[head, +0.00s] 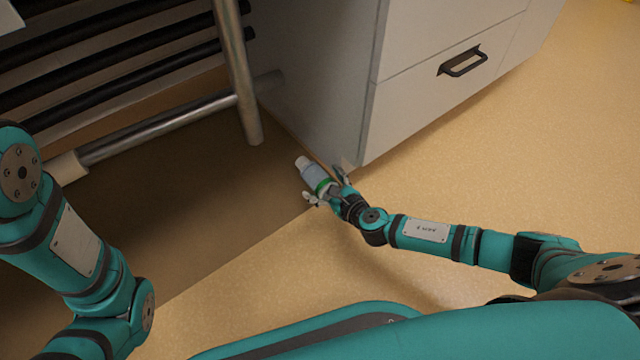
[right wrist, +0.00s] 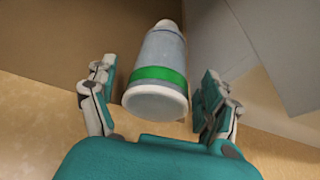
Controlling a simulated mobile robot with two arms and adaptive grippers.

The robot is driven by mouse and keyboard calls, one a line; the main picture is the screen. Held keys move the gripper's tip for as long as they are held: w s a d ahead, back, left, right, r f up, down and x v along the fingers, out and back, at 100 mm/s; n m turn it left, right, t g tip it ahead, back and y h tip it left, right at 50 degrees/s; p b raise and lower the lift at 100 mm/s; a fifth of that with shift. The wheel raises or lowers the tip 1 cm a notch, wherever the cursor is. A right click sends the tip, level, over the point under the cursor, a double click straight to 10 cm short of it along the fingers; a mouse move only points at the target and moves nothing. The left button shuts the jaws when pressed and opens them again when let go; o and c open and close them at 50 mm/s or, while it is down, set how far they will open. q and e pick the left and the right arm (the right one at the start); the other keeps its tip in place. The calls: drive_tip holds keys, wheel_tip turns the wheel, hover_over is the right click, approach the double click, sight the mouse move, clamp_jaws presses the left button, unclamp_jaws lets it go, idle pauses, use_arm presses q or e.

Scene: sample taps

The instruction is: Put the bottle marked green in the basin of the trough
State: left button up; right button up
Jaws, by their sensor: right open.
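The bottle marked green (head: 314,176) is pale grey-blue with a white cap and a green band near its base. In the right wrist view the bottle (right wrist: 157,85) lies between the two fingers, its base toward the palm. My right gripper (head: 328,191) is open around the bottle, with a gap visible at each finger in the right wrist view (right wrist: 156,95). The bottle is near the foot of the cabinet; I cannot tell whether it touches the floor. My left arm shows at the left, but its gripper is out of view. The trough is not in view.
A grey cabinet (head: 300,70) with a drawer and black handle (head: 463,62) stands just behind the bottle. A metal frame leg (head: 238,70) and dark rails (head: 120,55) are at the upper left. Tan floor (head: 520,170) is open to the right.

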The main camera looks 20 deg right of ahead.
drive_tip(key=shift+r, duration=0.1)
drive_tip(key=c, duration=1.6)
